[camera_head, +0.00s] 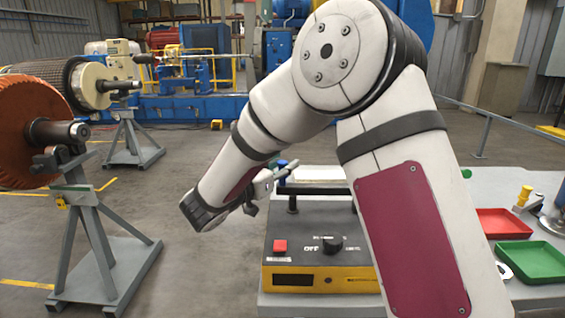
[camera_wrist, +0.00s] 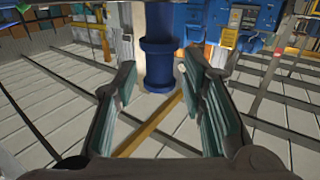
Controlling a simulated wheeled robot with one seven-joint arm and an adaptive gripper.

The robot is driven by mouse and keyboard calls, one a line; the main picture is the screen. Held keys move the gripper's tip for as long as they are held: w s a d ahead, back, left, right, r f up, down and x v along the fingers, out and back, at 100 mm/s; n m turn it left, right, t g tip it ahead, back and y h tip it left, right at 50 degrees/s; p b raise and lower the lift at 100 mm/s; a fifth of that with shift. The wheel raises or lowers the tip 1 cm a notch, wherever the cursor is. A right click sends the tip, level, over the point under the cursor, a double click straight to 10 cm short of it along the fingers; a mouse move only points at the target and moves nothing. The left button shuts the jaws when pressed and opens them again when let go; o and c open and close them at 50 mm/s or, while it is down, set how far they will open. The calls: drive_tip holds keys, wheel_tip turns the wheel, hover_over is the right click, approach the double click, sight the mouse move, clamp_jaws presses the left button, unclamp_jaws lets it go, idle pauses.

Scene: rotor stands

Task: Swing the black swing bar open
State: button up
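A black bar (camera_head: 323,189) runs level on short posts above the yellow-and-black control box (camera_head: 320,262) in the head view; the part at right is hidden behind my arm. It is the only black bar I can make out, and I cannot tell whether it swings. My gripper (camera_head: 268,184) is at the left end of this bar, at about its height; I cannot tell if they touch. In the wrist view my gripper (camera_wrist: 160,105) has its two fingers well apart, with nothing held between them. The black bar is not recognisable in that view.
A grey table (camera_head: 450,185) carries the box, a red tray (camera_head: 503,223) and a green tray (camera_head: 530,260). Rotor stands (camera_head: 105,262) with an orange rotor (camera_head: 32,130) stand at left. A blue post (camera_wrist: 160,60) shows beyond my fingers. Floor between stand and table is clear.

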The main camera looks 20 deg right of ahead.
drive_tip(key=shift+w+d, duration=0.1)
drive_tip(key=shift+d, duration=0.05)
drive_tip(key=shift+c, duration=0.3)
clamp_jaws()
drive_tip(key=shift+w+f+b, duration=0.1)
drive_tip(key=shift+w+b, duration=0.1)
drive_tip(key=shift+b, duration=0.6)
drive_tip(key=w+d+m+g+h+b, duration=0.3)
drive_tip(key=w+d+m+g+b, duration=0.3)
drive_tip(key=w+d+b, duration=0.7)
drive_tip(key=shift+w+d+g+h+b, duration=0.25)
drive_tip(key=shift+d+g+b, duration=1.15)
drive_tip(key=shift+b, duration=1.85)
drive_tip(key=shift+s, duration=0.1)
